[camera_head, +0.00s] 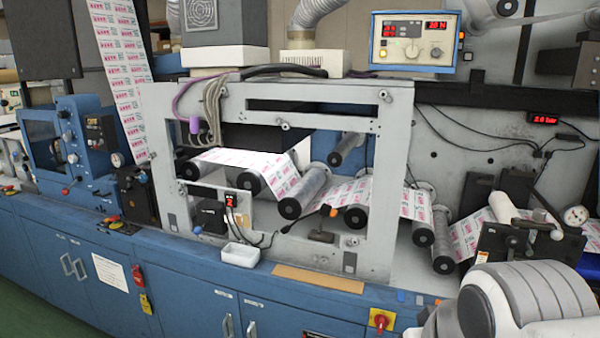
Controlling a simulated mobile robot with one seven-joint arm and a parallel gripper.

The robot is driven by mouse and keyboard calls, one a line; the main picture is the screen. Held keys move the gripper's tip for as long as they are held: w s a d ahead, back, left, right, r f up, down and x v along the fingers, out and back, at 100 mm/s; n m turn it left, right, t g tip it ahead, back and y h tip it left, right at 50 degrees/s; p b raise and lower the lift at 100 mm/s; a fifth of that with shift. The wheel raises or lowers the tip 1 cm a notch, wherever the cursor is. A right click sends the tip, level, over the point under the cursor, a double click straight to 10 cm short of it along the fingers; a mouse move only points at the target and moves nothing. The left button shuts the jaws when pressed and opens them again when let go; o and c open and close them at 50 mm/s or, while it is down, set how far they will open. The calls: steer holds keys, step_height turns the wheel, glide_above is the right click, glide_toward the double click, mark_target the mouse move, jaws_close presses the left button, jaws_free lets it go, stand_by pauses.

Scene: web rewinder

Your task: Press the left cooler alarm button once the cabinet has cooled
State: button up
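I cannot pick out a button labelled as the left cooler alarm; labels are too small to read. A beige and blue control box (416,42) at the top has two red lit displays, several knobs and small buttons. A grey louvred unit (201,15) with a vent grille stands on top of the machine at upper left. Blue cabinets (200,290) with handles run along the bottom; their doors are shut. A pale, rounded part of my arm shows at lower right. My gripper is not in view.
The rewinder frame (390,150) carries several rollers with a printed web (285,178). A white tray (239,254) sits on the ledge. A red and yellow rotary switch (381,320) is on the blue front. A small display (544,118) reads about 2.0 bar. Green floor shows at lower left.

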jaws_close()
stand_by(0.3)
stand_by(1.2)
